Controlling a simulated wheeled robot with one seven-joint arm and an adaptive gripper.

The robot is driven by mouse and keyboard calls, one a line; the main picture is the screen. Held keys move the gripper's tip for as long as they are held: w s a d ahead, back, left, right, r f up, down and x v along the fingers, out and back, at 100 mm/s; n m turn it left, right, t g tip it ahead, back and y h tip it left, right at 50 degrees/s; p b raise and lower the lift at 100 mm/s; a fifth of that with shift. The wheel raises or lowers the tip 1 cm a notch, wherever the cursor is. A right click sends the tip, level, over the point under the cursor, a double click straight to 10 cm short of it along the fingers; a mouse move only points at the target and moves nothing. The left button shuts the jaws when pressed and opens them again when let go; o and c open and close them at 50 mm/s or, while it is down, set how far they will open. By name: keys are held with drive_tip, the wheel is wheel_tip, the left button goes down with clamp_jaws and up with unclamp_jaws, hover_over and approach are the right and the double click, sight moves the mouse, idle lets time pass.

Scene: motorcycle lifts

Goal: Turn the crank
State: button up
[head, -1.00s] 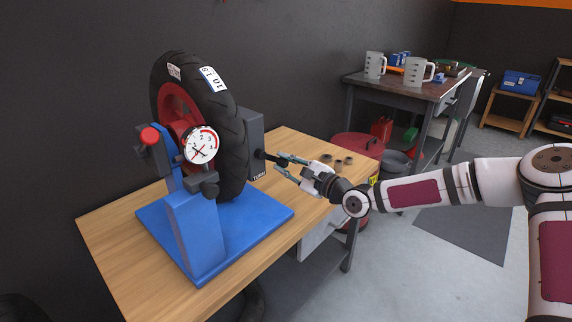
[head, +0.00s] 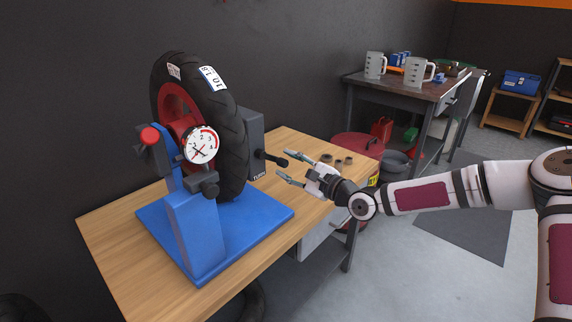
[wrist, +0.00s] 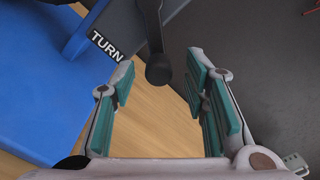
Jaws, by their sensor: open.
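The black crank (head: 272,158) sticks out to the right from the grey box beside the tyre stand, and its round-ended handle points toward my gripper. In the wrist view the crank's dark handle (wrist: 157,70) comes down from the top, its end in line with the gap between the fingers. A "TURN" label (wrist: 107,46) lies to its left. My gripper (head: 291,167) is open and empty, just to the right of the handle's end, with its fingers spread on either side of that line. I see no contact with the handle.
The blue stand (head: 205,235) with tyre (head: 222,120) and dial gauge (head: 200,145) stands on the wooden table (head: 110,235). The grey box (head: 254,130) is behind the crank. Several small dark rings (head: 338,161) lie near the table's right end.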

drive_tip(key=v, duration=1)
drive_tip(key=shift+s, duration=0.3)
drive_tip(key=shift+d, duration=0.15)
drive_tip(key=s+d+f+n+g+h, duration=0.3)
drive_tip(key=s+f+n+g+h, duration=0.3)
drive_tip(key=f, duration=0.4)
drive_tip(key=s+d+r+n+g+h, duration=0.2)
drive_tip(key=s+d+r+n+h, duration=0.4)
drive_tip(key=s+d+h, duration=0.5)
drive_tip(key=s+d+r, duration=0.5)
drive_tip(key=s+r, duration=0.6)
drive_tip(key=s+a+r+n+g+y, duration=0.1)
drive_tip(key=s+a+r+n, duration=0.1)
drive_tip(key=s, duration=0.6)
drive_tip(key=s+a+r+n+g+y, duration=0.1)
drive_tip(key=s+a+r+n+y, duration=0.1)
drive_tip(key=s, duration=0.7)
wheel_tip(320, 180, up, 17)
drive_tip(key=t+p, duration=0.3)
drive_tip(key=p, duration=1.3)
drive_tip(key=shift+w+r, duration=0.25)
